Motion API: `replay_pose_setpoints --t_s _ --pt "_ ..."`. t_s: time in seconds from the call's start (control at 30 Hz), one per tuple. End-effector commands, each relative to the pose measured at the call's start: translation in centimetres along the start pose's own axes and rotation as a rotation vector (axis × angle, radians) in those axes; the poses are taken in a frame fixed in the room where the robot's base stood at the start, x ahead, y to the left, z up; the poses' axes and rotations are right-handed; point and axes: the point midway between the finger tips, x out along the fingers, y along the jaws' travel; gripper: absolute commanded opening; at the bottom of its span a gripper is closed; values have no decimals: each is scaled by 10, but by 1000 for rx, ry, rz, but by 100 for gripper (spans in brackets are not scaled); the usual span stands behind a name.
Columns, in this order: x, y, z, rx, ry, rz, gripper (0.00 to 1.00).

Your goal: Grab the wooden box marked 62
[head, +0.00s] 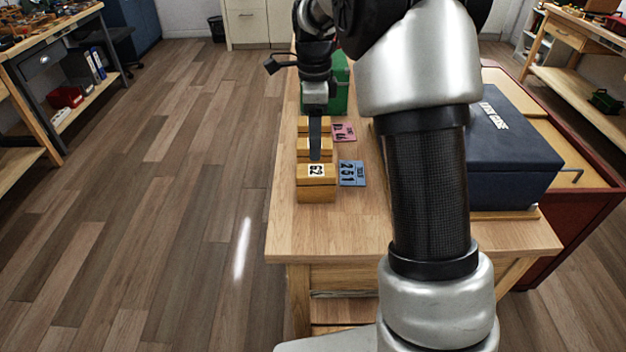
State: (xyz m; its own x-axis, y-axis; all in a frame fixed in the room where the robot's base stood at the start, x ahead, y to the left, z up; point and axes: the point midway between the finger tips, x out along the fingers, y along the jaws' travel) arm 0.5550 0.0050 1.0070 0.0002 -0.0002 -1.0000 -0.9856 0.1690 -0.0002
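My gripper (315,152) points down just behind or above this box's far edge, over the row of boxes. Only one dark finger shows, so I cannot tell whether it is open or shut. I also cannot tell whether the finger touches the box. Two similar wooden boxes, a middle one (302,152) and a far one (304,124), stand behind it, partly hidden by the finger.
A blue card reading 251 (352,173) lies right of the marked box. A pink card (343,131) lies farther back. A green box (340,90) stands behind, and a large navy case (510,150) at right. My arm hides the table's middle. The floor at left is clear.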

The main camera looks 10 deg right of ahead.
Motion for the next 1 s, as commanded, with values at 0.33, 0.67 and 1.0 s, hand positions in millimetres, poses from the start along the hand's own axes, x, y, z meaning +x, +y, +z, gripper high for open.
replay_pose_setpoints --t_s 0.33,0.67,1.0 --pt "78 1 -1 -1 0 4 66" --pt "111 0 -1 -3 0 0 66" --pt "152 -4 -6 -2 0 3 66"
